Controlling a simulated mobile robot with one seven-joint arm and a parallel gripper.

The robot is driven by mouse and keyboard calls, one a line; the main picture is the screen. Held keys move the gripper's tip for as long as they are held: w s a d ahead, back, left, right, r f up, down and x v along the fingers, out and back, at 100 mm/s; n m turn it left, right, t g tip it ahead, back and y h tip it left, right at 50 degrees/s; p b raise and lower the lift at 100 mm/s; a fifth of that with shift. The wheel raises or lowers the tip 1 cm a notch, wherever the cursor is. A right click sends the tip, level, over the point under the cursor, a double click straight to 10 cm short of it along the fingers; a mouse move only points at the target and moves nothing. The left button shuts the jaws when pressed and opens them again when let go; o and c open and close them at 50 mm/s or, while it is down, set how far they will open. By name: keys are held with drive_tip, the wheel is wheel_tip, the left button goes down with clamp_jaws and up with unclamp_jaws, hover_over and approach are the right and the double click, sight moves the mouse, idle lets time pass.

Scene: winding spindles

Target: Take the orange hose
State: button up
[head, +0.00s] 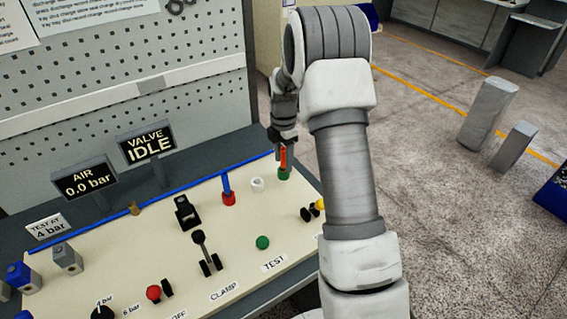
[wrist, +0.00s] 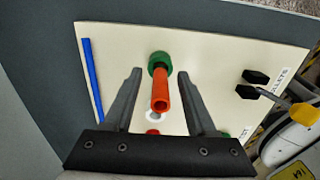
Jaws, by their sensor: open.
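The orange hose (head: 283,157) stands upright in a green fitting (head: 284,173) at the far right end of the cream panel. In the wrist view the orange hose (wrist: 160,92) rises from the green fitting (wrist: 160,62) toward the camera. My gripper (wrist: 160,80) is open, with one finger on each side of the hose and a visible gap on both sides. In the head view my gripper (head: 283,143) is above the hose and partly hides its top.
A blue hose (head: 226,184) stands in a red fitting (head: 229,198) left of a white ring (head: 257,184). A black toggle clamp (head: 187,212), a lever and buttons sit nearer. In the wrist view, black blocks (wrist: 254,84) and a yellow part (wrist: 303,115) lie right of my fingers.

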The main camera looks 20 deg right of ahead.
clamp_jaws()
drive_tip(key=shift+r, duration=0.1)
idle(0.5)
